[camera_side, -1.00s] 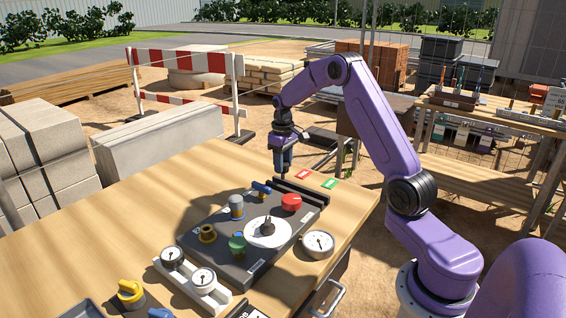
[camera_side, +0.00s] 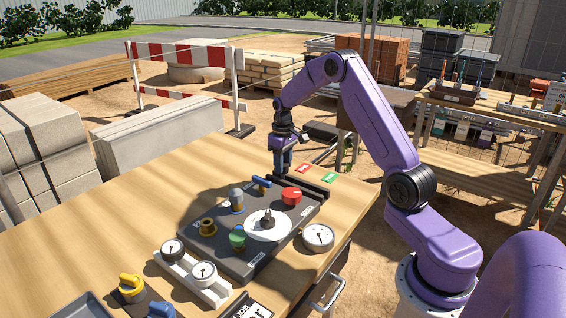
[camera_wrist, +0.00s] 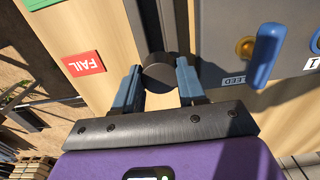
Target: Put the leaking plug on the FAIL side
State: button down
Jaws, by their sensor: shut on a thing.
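My gripper (camera_side: 281,165) is low over the far end of the wooden bench, beyond the dark valve panel. It also shows in the wrist view (camera_wrist: 158,84), with its two blue fingers shut on a dark round plug (camera_wrist: 160,70). Only the plug's rounded dark top shows clearly; its lower part is hidden. The red FAIL label (camera_wrist: 83,64) lies left of the fingers in the wrist view; a red label (camera_side: 304,169) shows just right of my gripper in the side view. A green label (camera_side: 329,179) lies beside it, its text unreadable.
A dark rail (camera_side: 313,187) runs beside the labels. The valve panel (camera_side: 203,246) carries a red knob (camera_side: 291,195), a blue-handled valve (camera_side: 262,184) and a white dial (camera_side: 268,227). Gauges (camera_side: 203,273) stand nearer.

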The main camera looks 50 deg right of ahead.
jog(key=shift+f, duration=1)
jog(key=shift+c, duration=0.4)
grip_release()
jog(key=shift+r, duration=3.5)
notch_tip(320, 180, up, 17)
jog(key=shift+r, duration=0.2)
jog(key=shift+a, duration=0.1)
